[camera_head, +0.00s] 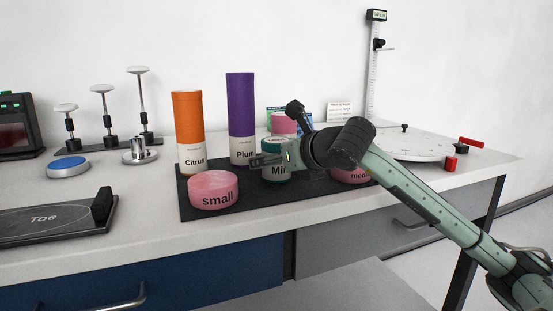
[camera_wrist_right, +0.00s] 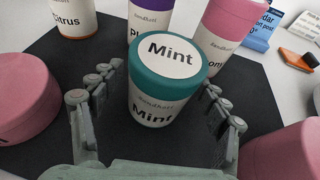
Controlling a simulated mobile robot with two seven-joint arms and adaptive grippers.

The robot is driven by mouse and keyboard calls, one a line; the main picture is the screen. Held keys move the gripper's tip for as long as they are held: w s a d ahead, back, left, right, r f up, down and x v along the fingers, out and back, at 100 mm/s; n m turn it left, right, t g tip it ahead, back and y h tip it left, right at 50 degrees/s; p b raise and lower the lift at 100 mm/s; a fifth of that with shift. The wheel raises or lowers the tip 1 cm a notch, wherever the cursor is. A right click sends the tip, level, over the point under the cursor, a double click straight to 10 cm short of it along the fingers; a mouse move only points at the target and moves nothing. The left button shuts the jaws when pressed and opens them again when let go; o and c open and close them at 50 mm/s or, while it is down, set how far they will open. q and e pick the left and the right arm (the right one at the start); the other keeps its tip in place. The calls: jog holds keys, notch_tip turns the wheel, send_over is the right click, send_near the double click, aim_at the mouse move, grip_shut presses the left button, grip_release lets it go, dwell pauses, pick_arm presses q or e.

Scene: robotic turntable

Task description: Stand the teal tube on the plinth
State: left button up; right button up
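The teal tube (camera_head: 277,174), labelled Mint, stands upright on the dark mat; in the right wrist view its teal-rimmed lid (camera_wrist_right: 172,56) faces up. My right gripper (camera_wrist_right: 162,80) is open, with one finger on each side of the teal tube and gaps visible beside it. In the head view my right gripper (camera_head: 272,158) partly covers the tube. No part is marked as a plinth; low pink round blocks labelled small (camera_head: 213,191) and "med…" (camera_head: 350,174) sit on the mat, the latter partly hidden by my right arm. My left gripper is not in view.
An orange Citrus tube (camera_head: 189,130), a purple Plum tube (camera_head: 241,115) and a pink tube (camera_wrist_right: 232,38) stand behind. A white turntable (camera_head: 410,146) is at right. A blue disc (camera_head: 68,167), metal stands and a Toe board (camera_head: 45,218) are at left. The mat's front middle is clear.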

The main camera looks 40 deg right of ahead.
jog(key=c, duration=1)
jog(key=shift+c, duration=0.3)
jog(key=shift+r, duration=0.1)
